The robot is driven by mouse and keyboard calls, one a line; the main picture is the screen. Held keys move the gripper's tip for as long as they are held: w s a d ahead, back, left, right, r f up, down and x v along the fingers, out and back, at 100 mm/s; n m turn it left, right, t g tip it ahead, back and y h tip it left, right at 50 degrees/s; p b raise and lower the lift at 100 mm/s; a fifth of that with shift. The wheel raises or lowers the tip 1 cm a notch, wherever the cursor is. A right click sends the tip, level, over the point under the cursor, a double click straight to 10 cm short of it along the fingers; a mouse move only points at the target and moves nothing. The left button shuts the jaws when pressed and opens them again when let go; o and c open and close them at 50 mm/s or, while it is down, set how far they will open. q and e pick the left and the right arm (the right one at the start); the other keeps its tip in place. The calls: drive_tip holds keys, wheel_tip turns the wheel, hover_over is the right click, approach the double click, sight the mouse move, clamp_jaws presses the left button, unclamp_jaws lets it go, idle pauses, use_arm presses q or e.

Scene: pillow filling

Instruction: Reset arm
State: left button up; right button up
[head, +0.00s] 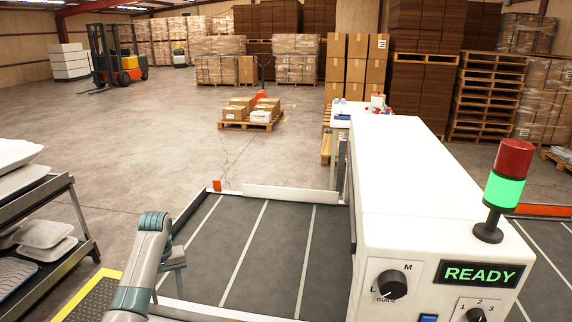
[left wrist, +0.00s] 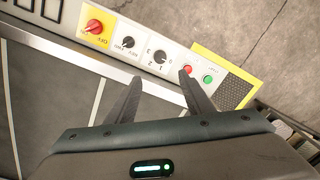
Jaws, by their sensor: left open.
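My left arm rises at the lower left of the head view, beside the dark conveyor bed (head: 250,250). In the left wrist view my left gripper (left wrist: 160,80) has its two dark fingers spread apart with nothing between them. The fingertips overlap the white control panel (left wrist: 148,58) in that picture. The panel carries a red knob on yellow (left wrist: 94,26), black knobs, and a red and a green button. Whether the fingers touch the panel is not clear. My right gripper is not in view. No pillow is seen.
A white machine (head: 420,170) with a "READY" display and a lit green-and-red signal tower (head: 505,187) stands at right. A rack (head: 50,225) with white trays is at left. Pallets (head: 250,122) of boxes stand farther back. Open concrete floor lies beyond the conveyor.

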use_arm(q)
drive_tip(key=s+d+f+m+t, duration=0.1)
drive_tip(key=s+d+f+m, duration=0.15)
drive_tip(key=s+f, duration=0.35)
drive_tip(key=s+d+f+m, duration=0.1)
drive_tip(key=s+d+f, duration=0.3)
drive_tip(key=s, duration=0.4)
drive_tip(key=s+d+f+m+t, duration=0.1)
drive_tip(key=s+d+f, duration=0.2)
drive_tip(key=s+f, duration=0.3)
drive_tip(key=s+d+r+m+t+h, duration=0.1)
drive_tip(key=s+d+r+m, duration=0.3)
drive_tip(key=s, duration=0.8)
drive_tip(key=s+d+r+n+t, duration=0.1)
drive_tip(key=s+d+r, duration=0.3)
drive_tip(key=s, duration=0.8)
wheel_tip(320, 180, down, 32)
drive_tip(key=s+d+g+b, duration=0.1)
drive_tip(key=b, duration=0.2)
drive_tip(key=s+a+f+g+b, duration=0.1)
drive_tip(key=s+a+f+b, duration=0.1)
drive_tip(key=s+f, duration=1.6)
wheel_tip(320, 180, down, 2)
drive_tip(key=shift+a+f+m+g, duration=0.1)
drive_tip(key=shift+a+m+g, duration=0.2)
drive_tip(key=shift+a+m, duration=0.2)
